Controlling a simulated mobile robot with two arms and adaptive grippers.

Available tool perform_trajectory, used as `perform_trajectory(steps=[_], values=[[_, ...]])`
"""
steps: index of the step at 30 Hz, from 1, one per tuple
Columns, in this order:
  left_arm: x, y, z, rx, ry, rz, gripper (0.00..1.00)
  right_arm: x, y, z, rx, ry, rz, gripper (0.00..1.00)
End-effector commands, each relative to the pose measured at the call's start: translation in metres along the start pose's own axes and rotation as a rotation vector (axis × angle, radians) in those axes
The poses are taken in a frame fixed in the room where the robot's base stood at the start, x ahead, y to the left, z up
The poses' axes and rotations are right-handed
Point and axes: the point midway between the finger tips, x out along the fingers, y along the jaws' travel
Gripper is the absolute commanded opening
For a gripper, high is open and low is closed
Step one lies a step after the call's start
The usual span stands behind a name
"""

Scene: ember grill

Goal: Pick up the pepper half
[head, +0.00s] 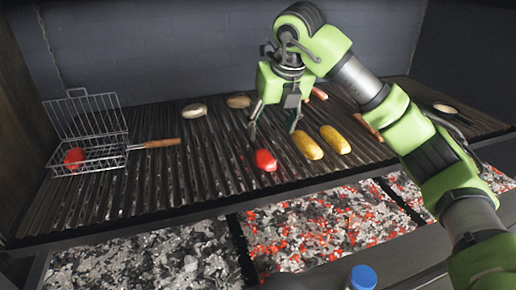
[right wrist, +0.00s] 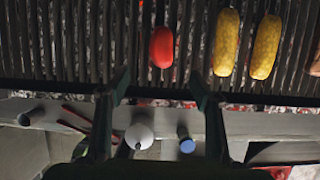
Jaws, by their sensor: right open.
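A red pepper half (head: 265,160) lies on the ribbed grill grate, near its front edge. It also shows in the right wrist view (right wrist: 162,47), beyond the fingertips and roughly between them sideways. Another red pepper half (head: 74,158) lies in the open wire basket (head: 100,160) at the left. My right gripper (head: 272,128) is open and empty above the grate, just behind and above the front pepper half; the fingers (right wrist: 160,88) are wide apart in the right wrist view. My left gripper is not in view.
Two yellow corn cobs (head: 307,146) (head: 335,139) lie just right of the pepper half. Sausages (head: 368,127) lie further right. Glowing coals (head: 310,225) show below the grate. A blue-capped bottle (head: 362,277) stands in front.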

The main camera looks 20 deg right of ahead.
Motion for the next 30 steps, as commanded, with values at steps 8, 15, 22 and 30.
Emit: perform_trajectory(steps=[8,15,22,30], values=[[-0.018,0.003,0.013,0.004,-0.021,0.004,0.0,0.045,-0.002,0.0,0.002,0.004,-0.008,0.58],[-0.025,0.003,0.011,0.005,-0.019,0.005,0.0,0.079,-0.002,0.001,0.001,0.0,-0.007,0.58],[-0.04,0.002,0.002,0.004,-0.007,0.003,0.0,0.094,-0.002,0.002,0.001,0.003,-0.007,0.58],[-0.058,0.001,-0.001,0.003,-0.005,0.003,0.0,0.129,-0.003,0.003,0.002,0.0,-0.006,0.58]])
